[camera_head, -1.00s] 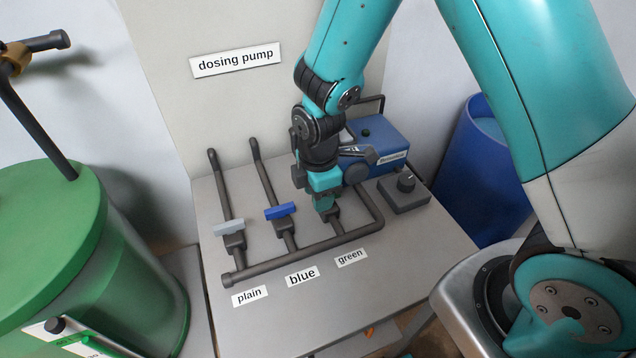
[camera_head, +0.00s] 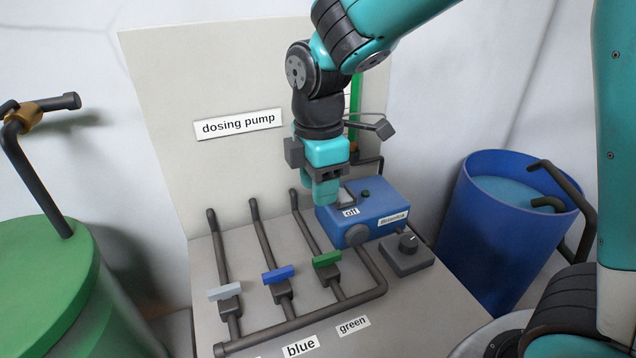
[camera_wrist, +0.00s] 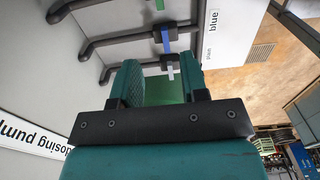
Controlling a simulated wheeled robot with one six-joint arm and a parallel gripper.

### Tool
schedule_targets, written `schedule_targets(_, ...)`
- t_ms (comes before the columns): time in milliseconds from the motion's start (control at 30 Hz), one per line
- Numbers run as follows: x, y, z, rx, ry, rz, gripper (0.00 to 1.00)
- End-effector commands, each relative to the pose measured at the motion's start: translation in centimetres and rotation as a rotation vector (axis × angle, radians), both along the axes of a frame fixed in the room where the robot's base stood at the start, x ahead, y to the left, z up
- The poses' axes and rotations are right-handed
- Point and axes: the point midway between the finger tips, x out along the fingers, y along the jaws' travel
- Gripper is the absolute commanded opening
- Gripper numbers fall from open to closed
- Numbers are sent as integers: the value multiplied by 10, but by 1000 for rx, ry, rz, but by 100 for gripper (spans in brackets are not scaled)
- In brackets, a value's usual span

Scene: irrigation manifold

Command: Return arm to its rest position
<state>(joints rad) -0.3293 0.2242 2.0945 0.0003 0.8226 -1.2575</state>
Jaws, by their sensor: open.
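My gripper (camera_head: 322,190) is open and empty in the head view, pointing down above the back of the manifold bench. It hangs in front of the blue pump box (camera_head: 370,208) and hides part of its left side. The green valve handle (camera_head: 327,259) is below it and apart from it. In the wrist view my gripper's teal fingers (camera_wrist: 162,82) are spread apart with nothing held between them. Beyond them the blue handle (camera_wrist: 166,40) and the manifold pipes show.
The blue handle (camera_head: 279,275) and grey handle (camera_head: 225,292) sit on pipes left of the green one. A knob box (camera_head: 406,256) is right of the pump. A green tank (camera_head: 45,270) stands left, a blue water barrel (camera_head: 480,215) right. A back panel (camera_head: 160,90) rises behind.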

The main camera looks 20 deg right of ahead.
Motion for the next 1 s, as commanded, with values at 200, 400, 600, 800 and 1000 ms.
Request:
schedule_targets(200,0,0,1,0,0,0,40)
schedule_targets(400,0,0,1,0,0,0,40)
schedule_targets(600,-11,1,8,26,-6,-66,40)
schedule_targets(800,-66,8,28,144,10,-372,40)
schedule_targets(1000,-131,18,42,268,86,-714,40)
